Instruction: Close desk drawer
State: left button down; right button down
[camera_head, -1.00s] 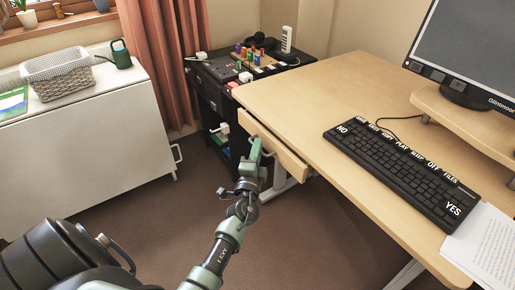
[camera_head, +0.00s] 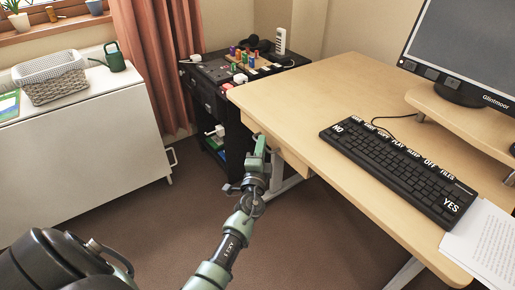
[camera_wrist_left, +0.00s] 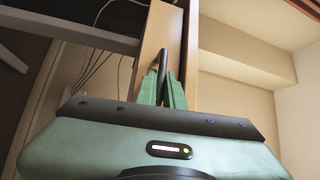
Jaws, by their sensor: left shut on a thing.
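The light wood desk (camera_head: 330,100) stands at the right in the head view. Its drawer (camera_head: 293,160) is under the left edge of the top, and its front now lies close to that edge; I cannot tell if a small gap is left. My left gripper (camera_head: 258,147) is at the drawer front, shut on the drawer handle. In the left wrist view the green fingers (camera_wrist_left: 162,92) close around the dark handle (camera_wrist_left: 163,62), in front of the wooden drawer front (camera_wrist_left: 152,42). The gripper hides part of the drawer front. My right gripper is not in view.
A keyboard (camera_head: 395,165), papers (camera_head: 485,250) and a monitor (camera_head: 470,50) are on the desk. A black cabinet (camera_head: 207,105) with small items stands behind the desk's far left corner. A white cabinet (camera_head: 80,160) is at the left. Brown floor (camera_head: 150,235) is free between.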

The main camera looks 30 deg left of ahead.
pick_arm(q)
jog(key=shift+w+d, duration=0.1)
jog(key=shift+d, duration=0.05)
jog(key=c, duration=1.8)
grip_release()
jog(key=v, duration=0.8)
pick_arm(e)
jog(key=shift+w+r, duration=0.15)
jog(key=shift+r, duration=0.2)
pick_arm(q)
jog(key=shift+w, duration=0.1)
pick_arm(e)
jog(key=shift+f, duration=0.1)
